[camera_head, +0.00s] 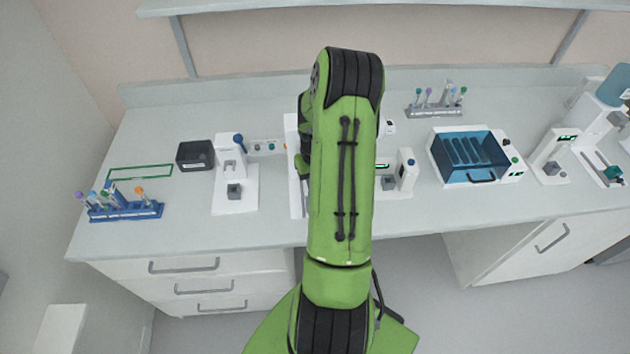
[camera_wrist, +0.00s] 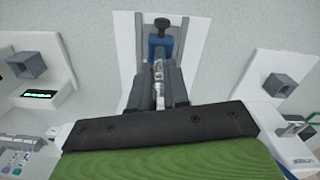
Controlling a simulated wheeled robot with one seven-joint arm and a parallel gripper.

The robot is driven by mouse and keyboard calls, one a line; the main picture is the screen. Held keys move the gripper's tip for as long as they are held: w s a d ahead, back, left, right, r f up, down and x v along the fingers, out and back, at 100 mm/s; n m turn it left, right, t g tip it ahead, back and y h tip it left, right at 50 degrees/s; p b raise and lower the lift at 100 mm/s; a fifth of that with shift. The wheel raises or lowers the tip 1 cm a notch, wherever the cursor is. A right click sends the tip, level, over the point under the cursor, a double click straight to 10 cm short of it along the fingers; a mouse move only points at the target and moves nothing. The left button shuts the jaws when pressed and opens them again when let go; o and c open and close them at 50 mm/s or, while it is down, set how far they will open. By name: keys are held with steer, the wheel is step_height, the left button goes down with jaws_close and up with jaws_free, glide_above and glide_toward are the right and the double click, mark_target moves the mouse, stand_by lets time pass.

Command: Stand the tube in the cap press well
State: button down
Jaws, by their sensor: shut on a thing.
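In the wrist view my gripper (camera_wrist: 160,85) is shut on a slim clear tube (camera_wrist: 159,70). The tube lies between the fingers, over a white station with grey rails (camera_wrist: 126,60). A blue block with a black knob (camera_wrist: 161,26) is on that station, just beyond the tube; I cannot tell whether they touch. In the head view my green arm hides the gripper and tube. A white device with a blue-topped lever and grey block (camera_head: 234,189) stands left of the arm. Another, with a grey block (camera_head: 388,182), stands right. Which is the cap press is unclear.
A blue tube rack (camera_head: 125,212) stands at the bench's left, with a dark bin (camera_head: 195,155) nearby. A rear rack (camera_head: 435,112), a blue-lidded box (camera_head: 468,157) and another white device (camera_head: 550,158) are on the right. Bare bench lies between the stations.

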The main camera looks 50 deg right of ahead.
steer(key=shift+f, duration=0.35)
steer(key=c, duration=1)
jaws_free()
steer(key=shift+c, duration=0.2)
step_height(320, 180, up, 16)
steer(key=shift+f, duration=0.1)
